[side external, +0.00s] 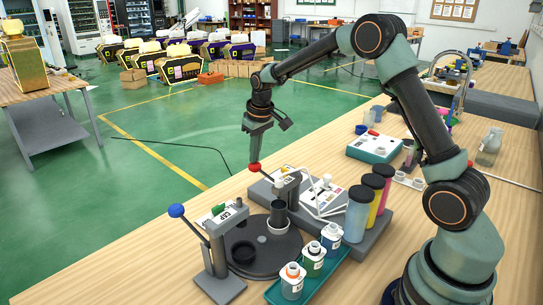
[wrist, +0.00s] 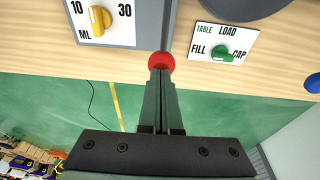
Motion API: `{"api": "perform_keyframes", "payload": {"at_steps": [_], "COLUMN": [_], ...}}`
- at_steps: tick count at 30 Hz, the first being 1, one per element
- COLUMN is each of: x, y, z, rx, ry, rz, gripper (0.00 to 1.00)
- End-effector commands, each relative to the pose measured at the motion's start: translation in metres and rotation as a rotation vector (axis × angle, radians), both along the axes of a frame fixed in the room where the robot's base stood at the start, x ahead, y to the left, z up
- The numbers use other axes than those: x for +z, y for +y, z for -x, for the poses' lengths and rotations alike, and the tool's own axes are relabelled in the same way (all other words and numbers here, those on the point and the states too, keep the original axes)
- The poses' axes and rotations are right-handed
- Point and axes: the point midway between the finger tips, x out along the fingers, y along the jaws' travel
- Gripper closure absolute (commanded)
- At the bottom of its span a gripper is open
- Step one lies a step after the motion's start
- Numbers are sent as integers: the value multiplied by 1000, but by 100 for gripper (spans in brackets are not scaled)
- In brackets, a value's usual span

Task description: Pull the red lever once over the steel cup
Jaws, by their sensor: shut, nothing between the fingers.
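The red ball knob of the lever (side external: 254,167) stands at the back edge of the dispenser base in the side view. The red knob (wrist: 161,63) also shows at my fingertips in the wrist view. My gripper (side external: 256,155) points down, shut and empty, with its tips right at the knob; I cannot tell whether they touch it. The shut fingers (wrist: 160,80) are also in the wrist view. A grey metallic cup (side external: 278,228), seemingly the steel cup, stands upright on the dark round table (side external: 265,262), below the dispenser. Its inside is hidden.
A blue-knobbed lever (side external: 176,211) stands at left by the capping post. A tray of small bottles (side external: 292,281) is in front; colored cylinders (side external: 357,214) stand to the right. The wrist view shows a yellow dial (wrist: 100,20) and a green knob (wrist: 221,53).

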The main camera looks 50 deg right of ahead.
Motion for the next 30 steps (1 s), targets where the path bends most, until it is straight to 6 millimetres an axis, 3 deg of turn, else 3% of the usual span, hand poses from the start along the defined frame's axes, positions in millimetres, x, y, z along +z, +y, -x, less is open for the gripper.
{"api": "perform_keyframes", "payload": {"at_steps": [30], "x": [-38], "y": [0], "z": [1], "rx": [0], "ry": [3], "rz": [0], "gripper": [100]}}
